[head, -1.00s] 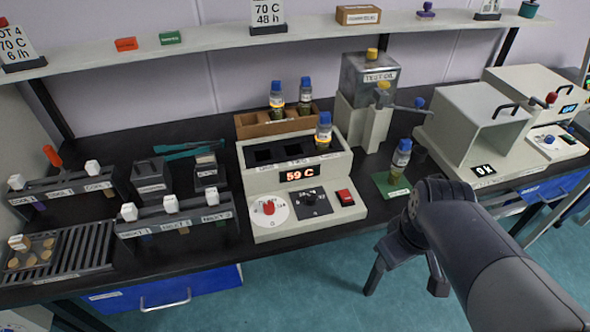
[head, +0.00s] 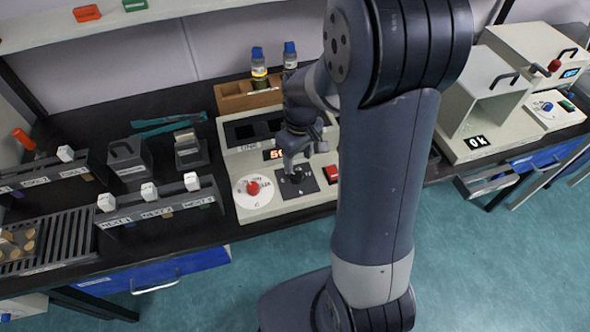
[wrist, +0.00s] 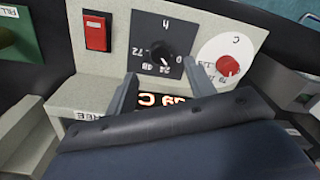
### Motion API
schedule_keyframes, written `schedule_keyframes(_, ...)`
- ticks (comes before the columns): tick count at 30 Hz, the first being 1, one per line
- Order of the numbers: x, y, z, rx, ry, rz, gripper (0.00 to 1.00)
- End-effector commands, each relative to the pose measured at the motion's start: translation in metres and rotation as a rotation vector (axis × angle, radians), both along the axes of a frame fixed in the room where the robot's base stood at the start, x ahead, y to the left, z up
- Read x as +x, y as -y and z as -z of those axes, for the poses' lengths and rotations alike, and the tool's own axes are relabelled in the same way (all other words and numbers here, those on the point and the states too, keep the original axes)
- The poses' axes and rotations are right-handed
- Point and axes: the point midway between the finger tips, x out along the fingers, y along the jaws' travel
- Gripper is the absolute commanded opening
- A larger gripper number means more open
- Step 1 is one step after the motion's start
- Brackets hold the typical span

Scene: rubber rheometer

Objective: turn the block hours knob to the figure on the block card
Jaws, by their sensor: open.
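The block (head: 240,145) is a pale heater with a lit display, partly hidden by my arm. Its hours knob (wrist: 163,58) is a small black knob on a black square plate with figures including 24, 48 and 72; this picture is upside down. In the head view the black plate (head: 312,183) lies right of a white dial. My gripper (head: 293,166) is over the plate, fingers pointing down. In the wrist view my gripper (wrist: 160,85) is open, its two fingers either side of and just short of the knob; contact cannot be told. No block card is readable now.
A red temperature knob (head: 253,188) on a white dial (head: 262,202) sits close beside the plate. A red switch (head: 331,173) is on the other side. Bottles stand in a wooden rack (head: 232,98) behind. Racks with white-topped clips (head: 150,192) are at left.

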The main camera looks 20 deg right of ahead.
Motion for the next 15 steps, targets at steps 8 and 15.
schedule_keyframes(8,-0.002,-0.002,0.048,0.0,-0.004,-0.001,0.51)
schedule_keyframes(15,-0.002,-0.002,0.064,0.0,-0.001,-0.001,0.51)
